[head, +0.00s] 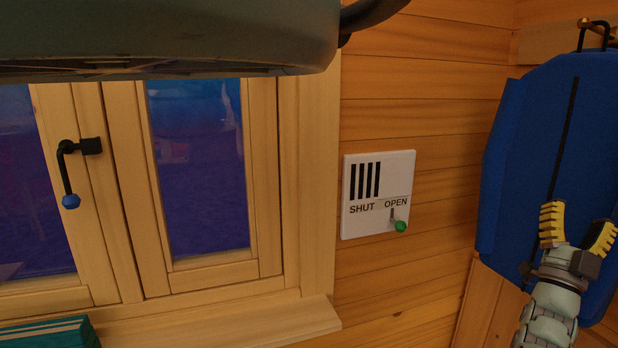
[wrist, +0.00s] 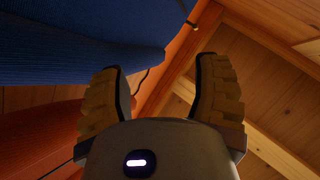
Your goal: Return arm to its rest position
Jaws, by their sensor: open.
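My gripper (head: 578,232) is at the right of the head view, pointing up, its two yellow ribbed fingers spread apart with nothing between them. In the head view it is in front of a blue padded thing (head: 534,130) that hangs from a hook. My gripper also shows in the wrist view (wrist: 160,95), open and empty. The blue padded fabric fills the upper left of that view, close by; I cannot tell if a finger touches it.
A white SHUT/OPEN panel (head: 378,194) with a green-tipped lever (head: 400,226) by OPEN is on the log wall. A wooden window (head: 260,180) with a black, blue-tipped handle (head: 70,180) is at left. A large grey-green object (head: 170,35) hangs across the top left. A teal item (head: 48,333) is below.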

